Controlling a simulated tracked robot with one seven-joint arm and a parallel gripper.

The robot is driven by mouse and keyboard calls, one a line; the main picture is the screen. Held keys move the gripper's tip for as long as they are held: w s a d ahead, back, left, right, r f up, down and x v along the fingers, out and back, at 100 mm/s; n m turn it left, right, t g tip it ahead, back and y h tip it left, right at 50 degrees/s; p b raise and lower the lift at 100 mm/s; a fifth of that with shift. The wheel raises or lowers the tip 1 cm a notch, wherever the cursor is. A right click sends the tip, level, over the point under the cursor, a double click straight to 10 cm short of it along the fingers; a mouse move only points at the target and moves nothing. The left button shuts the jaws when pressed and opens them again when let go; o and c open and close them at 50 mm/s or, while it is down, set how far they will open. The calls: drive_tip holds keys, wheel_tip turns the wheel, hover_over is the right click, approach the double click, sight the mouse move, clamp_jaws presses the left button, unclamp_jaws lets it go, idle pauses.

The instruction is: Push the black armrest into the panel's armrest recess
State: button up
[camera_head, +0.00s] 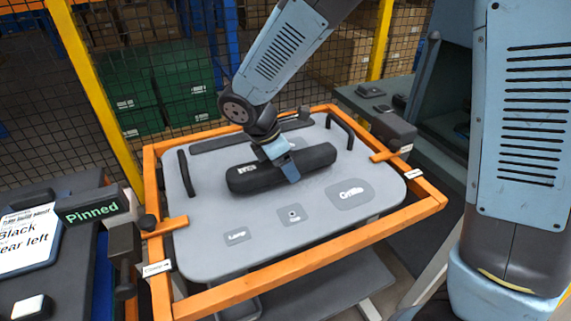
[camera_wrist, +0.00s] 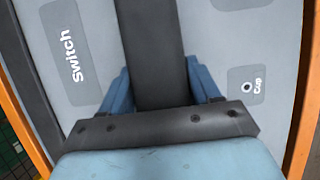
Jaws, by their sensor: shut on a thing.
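The black armrest (camera_head: 245,178) is a long padded bar lying across the middle of the grey door panel (camera_head: 200,243) in the head view. My gripper (camera_head: 288,168) is above it with its blue fingers shut on the armrest's middle. In the wrist view the armrest (camera_wrist: 152,45) runs between the two blue fingers (camera_wrist: 155,88). The armrest recess itself is hidden; I cannot tell whether the armrest is in it or above it.
An orange frame (camera_head: 300,270) surrounds the panel. Black handles (camera_head: 186,174) stand at its left and upper right. Marked recesses for lamp (camera_head: 237,236), cup (camera_head: 295,214) and grille (camera_head: 350,194) lie nearer me. A "Pinned" sign (camera_head: 92,210) is at left.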

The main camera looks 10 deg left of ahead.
drive_tip(key=shift+f, duration=0.5)
idle(1.6)
idle(0.4)
drive_tip(key=o, duration=1.3)
drive_tip(key=shift+o, duration=0.2)
